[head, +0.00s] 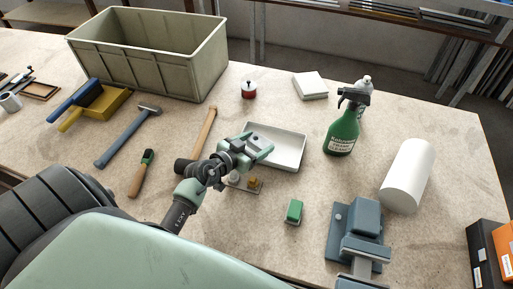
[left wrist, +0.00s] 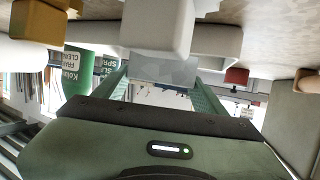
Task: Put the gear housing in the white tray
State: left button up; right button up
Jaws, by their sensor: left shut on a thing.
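My left gripper (head: 262,146) is at the left end of the white tray (head: 290,157) and overlaps its rim in the head view. In the left wrist view it is shut on a pale grey, block-like piece (left wrist: 158,28), which I take to be the gear housing. The piece sits between the two green fingers. In the head view the gripper hides most of it, so its height over the tray cannot be told. The visible tray floor is empty. My right gripper is not in view.
A small plate with a brass-coloured part (head: 254,184) lies just below the gripper. A green spray bottle (head: 341,130) stands right of the tray, a red-based container (head: 249,90) behind it. A hammer (head: 205,130) lies to the left. A vise (head: 360,232) and white roll (head: 407,176) are at right.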

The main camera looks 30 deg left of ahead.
pick_arm(q)
jog(key=shift+f, duration=0.7)
jog(key=shift+a+f, duration=0.1)
jog(key=shift+f, duration=0.1)
jog(key=o, duration=1.9)
jog(key=shift+f, duration=0.15)
jog(key=shift+c, duration=0.2)
jog(key=shift+s+r, duration=0.25)
jog(key=shift+s, duration=0.05)
jog(key=v, duration=1.1)
jog(key=shift+s+r, duration=0.1)
jog(key=shift+s, duration=0.15)
